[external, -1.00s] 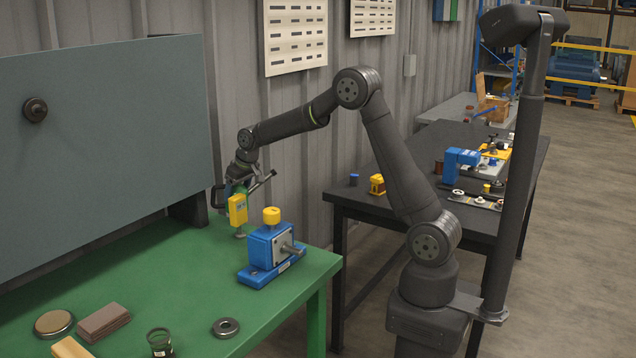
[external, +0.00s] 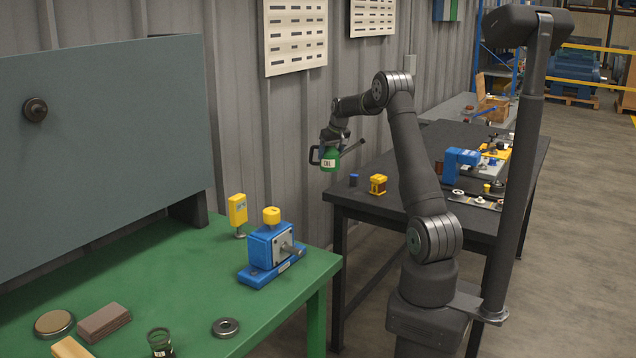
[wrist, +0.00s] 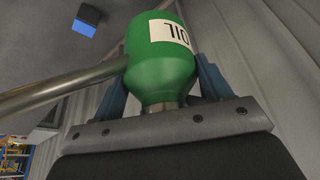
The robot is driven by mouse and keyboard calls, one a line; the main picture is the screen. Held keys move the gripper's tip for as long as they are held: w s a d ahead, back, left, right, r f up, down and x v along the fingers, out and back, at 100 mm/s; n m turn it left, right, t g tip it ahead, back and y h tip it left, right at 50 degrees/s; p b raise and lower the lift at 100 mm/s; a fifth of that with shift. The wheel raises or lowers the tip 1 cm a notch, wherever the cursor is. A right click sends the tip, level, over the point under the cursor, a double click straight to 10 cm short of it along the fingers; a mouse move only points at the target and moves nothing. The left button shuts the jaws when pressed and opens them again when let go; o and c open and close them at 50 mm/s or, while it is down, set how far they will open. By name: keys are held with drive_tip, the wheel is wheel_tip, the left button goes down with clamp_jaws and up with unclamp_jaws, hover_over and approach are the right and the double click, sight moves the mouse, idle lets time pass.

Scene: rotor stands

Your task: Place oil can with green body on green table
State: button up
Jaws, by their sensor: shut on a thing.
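The oil can (external: 330,162) has a green body with a white OIL label, a dark handle and a long thin spout pointing right. My gripper (external: 332,146) is shut on its upper part and holds it in the air, beside the front left edge of the dark table. In the wrist view the green can (wrist: 160,68) sits between the fingers (wrist: 165,85), with its spout running off to the left. The green table (external: 200,275) is at the lower left, with the can out to the right of it and above its height.
The dark table (external: 400,200) holds a blue spool (external: 353,180) and a yellow part (external: 378,184).

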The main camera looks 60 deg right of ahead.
drive_tip(key=s+d+r+m, duration=0.1)
drive_tip(key=s+d+m, duration=0.1)
drive_tip(key=s+d, duration=1.1)
drive_tip(key=s+d+r+m+h, duration=0.1)
drive_tip(key=s+d+m, duration=0.1)
drive_tip(key=s+d, duration=1.1)
drive_tip(key=s, duration=0.3)
drive_tip(key=shift+s+d+r+g, duration=0.15)
drive_tip(key=shift+d+r+g, duration=0.1)
drive_tip(key=shift+d+g, duration=0.15)
drive_tip(key=w+f, duration=0.3)
drive_tip(key=w, duration=0.1)
drive_tip(key=w+f, duration=0.6)
drive_tip(key=w, duration=0.1)
drive_tip(key=shift+w+f, duration=0.25)
drive_tip(key=shift+w, duration=0.1)
drive_tip(key=shift+f, duration=0.6)
drive_tip(key=shift+f, duration=0.1)
